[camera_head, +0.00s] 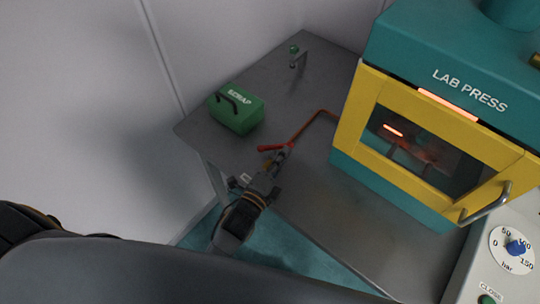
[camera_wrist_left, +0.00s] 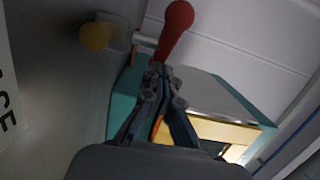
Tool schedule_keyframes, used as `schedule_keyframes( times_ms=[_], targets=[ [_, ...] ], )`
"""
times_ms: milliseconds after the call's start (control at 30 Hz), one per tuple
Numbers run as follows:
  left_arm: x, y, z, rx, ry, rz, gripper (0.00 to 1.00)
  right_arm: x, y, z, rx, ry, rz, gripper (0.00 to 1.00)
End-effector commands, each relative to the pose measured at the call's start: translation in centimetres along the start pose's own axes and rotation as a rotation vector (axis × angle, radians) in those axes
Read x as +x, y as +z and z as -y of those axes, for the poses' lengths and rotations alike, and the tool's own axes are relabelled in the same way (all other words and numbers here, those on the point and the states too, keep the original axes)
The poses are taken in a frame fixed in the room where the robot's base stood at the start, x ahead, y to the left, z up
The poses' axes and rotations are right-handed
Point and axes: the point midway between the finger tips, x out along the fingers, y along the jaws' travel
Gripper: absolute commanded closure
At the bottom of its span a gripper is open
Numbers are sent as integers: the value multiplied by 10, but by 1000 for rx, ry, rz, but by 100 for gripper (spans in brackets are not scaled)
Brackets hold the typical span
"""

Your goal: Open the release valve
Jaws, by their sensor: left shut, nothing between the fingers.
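The release valve has a red lever (camera_head: 270,148) at the end of a red pipe (camera_head: 308,125) on the grey bench, left of the press. In the left wrist view the red lever (camera_wrist_left: 177,22) rises just beyond the fingertips, with a yellow round part (camera_wrist_left: 95,37) to its left. My left gripper (camera_head: 280,160) is shut and empty, right by the lever; its closed fingers (camera_wrist_left: 160,72) also show in the wrist view. I cannot tell whether the fingers touch the lever. The gripper hides part of the valve. My right gripper is out of view.
The teal and yellow lab press (camera_head: 349,128) stands right of the valve, with a pressure dial (camera_head: 511,249) at the lower right. A green scrap box (camera_head: 236,112) and a small fitting (camera_head: 295,56) are at the back of the bench (camera_head: 285,85). A wall stands left.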

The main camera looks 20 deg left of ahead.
Motion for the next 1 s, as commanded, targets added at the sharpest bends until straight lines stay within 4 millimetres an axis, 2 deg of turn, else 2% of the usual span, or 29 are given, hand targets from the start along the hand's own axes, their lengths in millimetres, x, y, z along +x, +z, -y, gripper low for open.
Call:
schedule_keyframes(
  times_ms=[1000],
  targets=[
    [9, -4, 0, -1, 0, -3, 100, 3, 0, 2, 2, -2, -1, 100]
  ],
)
